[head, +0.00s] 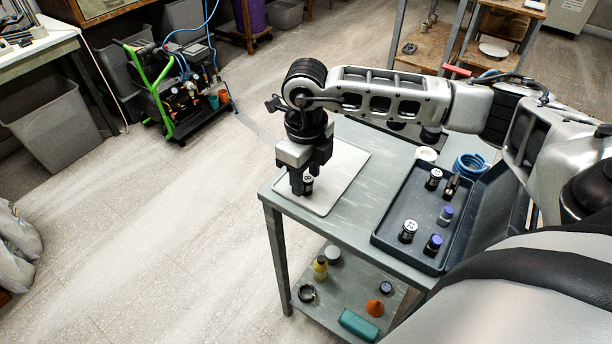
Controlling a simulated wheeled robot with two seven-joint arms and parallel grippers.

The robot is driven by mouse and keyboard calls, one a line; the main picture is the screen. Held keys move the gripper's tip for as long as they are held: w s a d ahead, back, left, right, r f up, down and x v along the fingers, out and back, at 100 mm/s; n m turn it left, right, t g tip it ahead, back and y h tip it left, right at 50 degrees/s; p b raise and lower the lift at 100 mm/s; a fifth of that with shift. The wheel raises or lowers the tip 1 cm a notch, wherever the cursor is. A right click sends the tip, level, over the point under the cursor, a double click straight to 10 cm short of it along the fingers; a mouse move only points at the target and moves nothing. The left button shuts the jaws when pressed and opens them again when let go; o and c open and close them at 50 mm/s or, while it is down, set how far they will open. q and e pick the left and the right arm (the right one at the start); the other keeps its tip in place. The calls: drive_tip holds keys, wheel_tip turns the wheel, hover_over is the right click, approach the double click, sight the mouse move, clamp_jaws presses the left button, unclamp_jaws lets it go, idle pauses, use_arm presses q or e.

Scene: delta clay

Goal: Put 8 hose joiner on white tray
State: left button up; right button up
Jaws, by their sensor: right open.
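A black hose joiner with a pale "8" mark (308,184) is at the white tray (346,170), near its left front corner. My right gripper (303,187) points down there, its open fingers around the joiner. The fingers partly hide the joiner, and I cannot tell whether it touches the tray surface. My left gripper is not in view.
A dark tray (383,232) on the same grey table (345,222) holds black pieces with white tops (409,231), blue-topped pieces (433,244) and a metal fitting (452,187). A blue hose coil (470,164) lies behind. The lower shelf (340,296) holds several small items.

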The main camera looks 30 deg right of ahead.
sight(306, 179)
wheel_tip(306, 179, up, 11)
drive_tip(key=shift+b, duration=0.35)
drive_tip(key=shift+f, duration=0.1)
idle(0.3)
